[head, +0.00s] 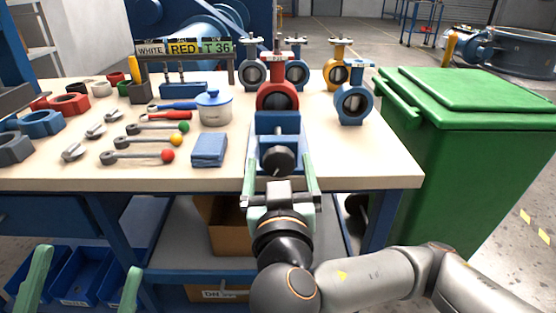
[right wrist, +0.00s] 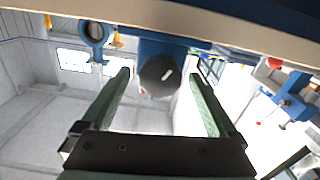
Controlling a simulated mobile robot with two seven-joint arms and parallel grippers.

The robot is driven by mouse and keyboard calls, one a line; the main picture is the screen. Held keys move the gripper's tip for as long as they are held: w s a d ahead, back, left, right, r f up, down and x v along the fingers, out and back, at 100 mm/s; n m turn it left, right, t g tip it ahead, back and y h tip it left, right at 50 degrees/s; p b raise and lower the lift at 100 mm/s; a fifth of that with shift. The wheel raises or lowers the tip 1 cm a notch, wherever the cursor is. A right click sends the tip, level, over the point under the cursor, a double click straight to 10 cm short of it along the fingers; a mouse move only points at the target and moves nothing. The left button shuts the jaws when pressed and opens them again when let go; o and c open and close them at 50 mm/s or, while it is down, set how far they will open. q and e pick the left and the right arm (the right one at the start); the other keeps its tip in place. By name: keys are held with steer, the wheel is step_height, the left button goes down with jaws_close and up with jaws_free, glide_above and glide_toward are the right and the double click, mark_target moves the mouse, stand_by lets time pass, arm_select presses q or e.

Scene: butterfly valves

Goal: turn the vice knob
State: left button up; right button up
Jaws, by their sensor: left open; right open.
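The blue vice (head: 277,124) stands at the front edge of the workbench and holds a red butterfly valve (head: 277,97). Its round black knob (head: 278,161) faces me below the valve. In the right wrist view the knob (right wrist: 159,75) is a dark disc with a short white mark, seen beyond and between the fingers. My right gripper (head: 281,165) is open, with one green finger on each side of the knob. In the right wrist view the fingers (right wrist: 161,80) look apart from it. My left gripper (head: 88,262) is open and empty at the bottom left, low before the bench.
Blue and yellow valves (head: 354,103) stand on the workbench (head: 360,165). A white pot (head: 214,107), a folded blue cloth (head: 209,150) and several tools lie left of the vice. A green bin (head: 460,150) stands right of the bench. Blue trays (head: 85,275) are below left.

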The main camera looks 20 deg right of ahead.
steer(key=c, duration=1.4)
